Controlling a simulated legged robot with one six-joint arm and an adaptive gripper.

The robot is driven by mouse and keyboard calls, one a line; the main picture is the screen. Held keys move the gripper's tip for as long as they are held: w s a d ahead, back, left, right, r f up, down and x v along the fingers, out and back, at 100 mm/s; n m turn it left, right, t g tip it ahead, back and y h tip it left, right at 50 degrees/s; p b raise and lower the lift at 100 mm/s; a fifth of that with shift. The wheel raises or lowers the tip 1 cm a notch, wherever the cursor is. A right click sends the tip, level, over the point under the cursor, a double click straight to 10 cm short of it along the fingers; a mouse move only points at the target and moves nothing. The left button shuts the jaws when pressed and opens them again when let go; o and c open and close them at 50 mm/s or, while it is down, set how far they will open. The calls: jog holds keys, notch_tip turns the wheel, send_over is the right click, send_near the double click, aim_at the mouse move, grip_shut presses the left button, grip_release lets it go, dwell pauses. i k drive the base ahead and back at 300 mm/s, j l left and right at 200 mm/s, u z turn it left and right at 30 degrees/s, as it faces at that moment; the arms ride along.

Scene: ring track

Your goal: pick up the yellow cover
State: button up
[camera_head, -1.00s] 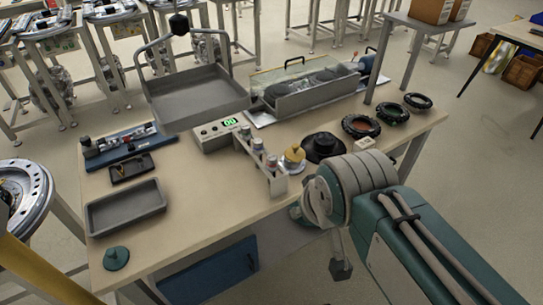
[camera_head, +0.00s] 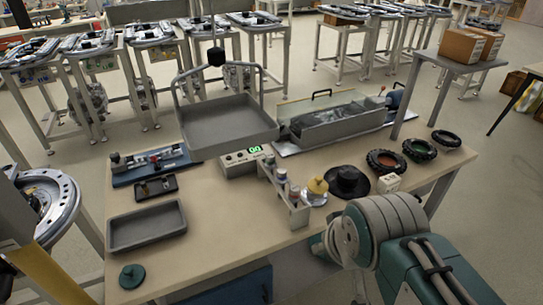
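The yellow cover (camera_head: 317,188) is a small round piece with a knob on top. It rests on the workbench (camera_head: 240,218), just right of a grey rack (camera_head: 285,196) of small bottles and left of a black round cover (camera_head: 348,182). Nothing is holding it. My arm comes in from the lower right, and its thick grey joint is near the bench's front edge, below and to the right of the yellow cover. My gripper is not in view, so its opening is hidden.
A teal knobbed cover (camera_head: 131,276) sits at the front left, near an empty grey tray (camera_head: 147,225). A larger tray (camera_head: 228,125) and a clear-sided box (camera_head: 340,121) stand behind. Several dark rings (camera_head: 419,149) lie at the right. The front middle of the bench is clear.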

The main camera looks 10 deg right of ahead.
aim_at(317, 186)
jog(key=i+l+u, duration=0.25)
jog(key=l, duration=0.35)
jog(key=i+l+u, duration=0.1)
jog(key=i+l, duration=0.15)
jog(key=i+l+u, duration=0.15)
jog(key=l, duration=0.3)
